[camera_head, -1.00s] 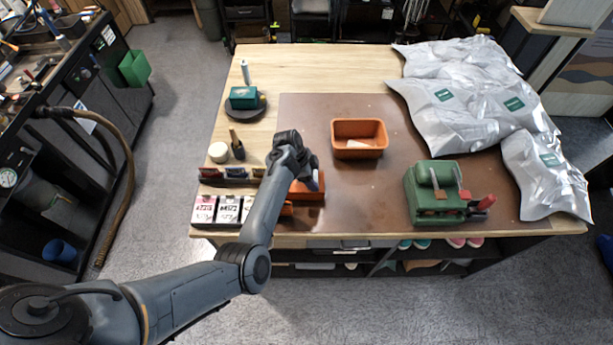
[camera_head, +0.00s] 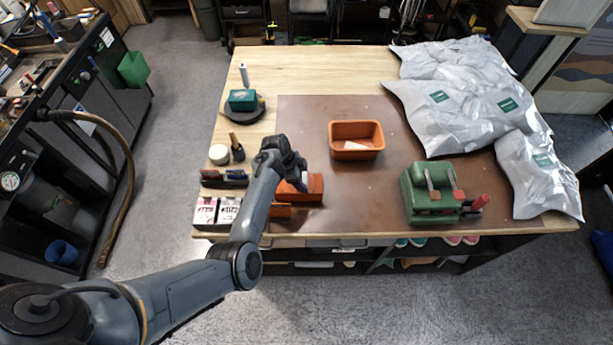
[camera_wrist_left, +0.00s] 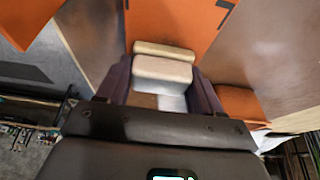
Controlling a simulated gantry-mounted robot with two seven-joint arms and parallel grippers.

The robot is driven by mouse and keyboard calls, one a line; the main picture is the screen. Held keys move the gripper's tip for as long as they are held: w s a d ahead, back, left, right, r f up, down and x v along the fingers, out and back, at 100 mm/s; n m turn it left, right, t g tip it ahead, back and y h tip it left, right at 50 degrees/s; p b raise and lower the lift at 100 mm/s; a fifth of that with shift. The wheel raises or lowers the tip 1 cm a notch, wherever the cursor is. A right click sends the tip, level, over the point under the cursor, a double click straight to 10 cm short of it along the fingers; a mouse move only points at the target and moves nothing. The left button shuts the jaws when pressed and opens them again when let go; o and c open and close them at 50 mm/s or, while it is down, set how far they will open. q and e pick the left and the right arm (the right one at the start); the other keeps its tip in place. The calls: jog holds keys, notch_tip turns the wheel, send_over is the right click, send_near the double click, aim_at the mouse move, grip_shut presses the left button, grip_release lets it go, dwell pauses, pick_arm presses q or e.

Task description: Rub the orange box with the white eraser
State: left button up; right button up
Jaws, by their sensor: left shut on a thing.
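The orange box (camera_head: 311,190) lies near the front of the brown mat, partly hidden by my left gripper (camera_head: 301,181). In the left wrist view the orange box (camera_wrist_left: 172,22) is a broad orange surface just beyond the fingertips. My left gripper (camera_wrist_left: 162,88) is shut on the white eraser (camera_wrist_left: 162,72), a pale block between its dark fingers. The eraser's far end is close to the orange surface; I cannot tell whether they touch. The eraser is hidden in the head view. My right gripper is not in view.
An orange bin (camera_head: 357,154) with a white piece inside stands behind the box on the brown mat (camera_head: 375,205). A green tool (camera_head: 425,208) stands to the right, with silver bags (camera_head: 470,110) beyond. Cartons (camera_head: 205,211) and small items stand at the left.

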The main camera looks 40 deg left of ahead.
aim_at(317, 183)
pick_arm(q)
jog(key=shift+s+a+p, duration=0.4)
jog(key=shift+a+p, duration=0.05)
jog(key=shift+a, duration=0.15)
jog(key=shift+s+a+f+p, duration=0.1)
jog(key=shift+s+a+p, duration=0.3)
jog(key=shift+a, duration=0.3)
jog(key=shift+s+a, duration=0.1)
jog(key=shift+w+d, duration=0.3)
jog(key=shift+d, duration=0.1)
jog(key=shift+w+d, duration=0.7)
jog(key=shift+d, duration=0.35)
jog(key=shift+w+d+b, duration=0.4)
jog(key=shift+w+d, duration=0.6)
jog(key=shift+d, duration=0.3)
jog(key=shift+d+p, duration=0.1)
jog(key=shift+p, duration=0.25)
jog(key=shift+s+a+r+p, duration=0.2)
jog(key=shift+s+a+p, duration=0.35)
jog(key=shift+a, duration=0.2)
jog(key=shift+s+a+f+p, duration=0.2)
jog(key=shift+s+a+p, duration=0.25)
jog(key=shift+a, duration=0.25)
jog(key=shift+s+a+r+p, duration=0.1)
jog(key=shift+s+a+p, duration=0.3)
jog(key=shift+a+p, duration=0.15)
jog(key=shift+s+a+p, duration=0.4)
jog(key=shift+s+a, duration=0.25)
jog(key=shift+a, duration=0.25)
